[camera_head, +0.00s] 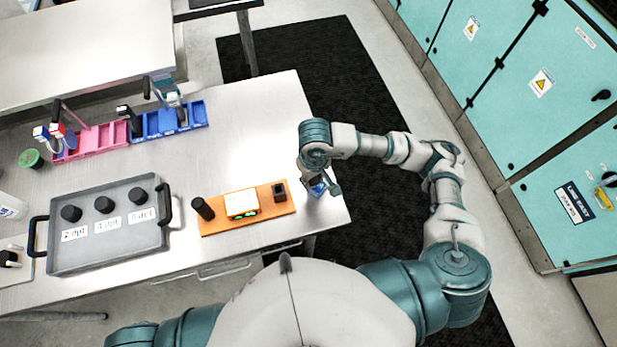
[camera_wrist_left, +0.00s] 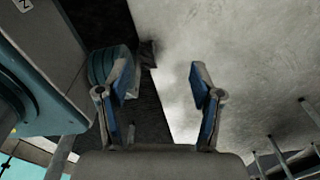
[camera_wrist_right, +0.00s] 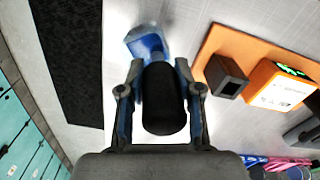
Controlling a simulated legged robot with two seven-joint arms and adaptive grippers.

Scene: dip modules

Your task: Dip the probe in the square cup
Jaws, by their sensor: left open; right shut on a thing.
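My right gripper (camera_head: 320,188) is at the right end of the table. In the right wrist view its fingers (camera_wrist_right: 160,85) are shut on the black, round-ended handle of the probe (camera_wrist_right: 163,100). A blue, squarish cup-like thing (camera_wrist_right: 146,42) shows just beyond the handle; a bit of blue (camera_head: 317,188) also shows at the gripper in the head view. The probe's lower end is hidden, so I cannot tell whether it is inside the cup. My left gripper (camera_wrist_left: 160,95) is open and empty, pointing at the floor; it is out of the head view.
An orange board (camera_head: 262,222) holds a meter (camera_head: 241,204), a black square hollow holder (camera_head: 279,192) and a black cylinder (camera_head: 203,208). A grey tray (camera_head: 107,255) with several black knob-like things, and pink (camera_head: 92,141) and blue racks (camera_head: 168,121) stand left. The table's right edge is close.

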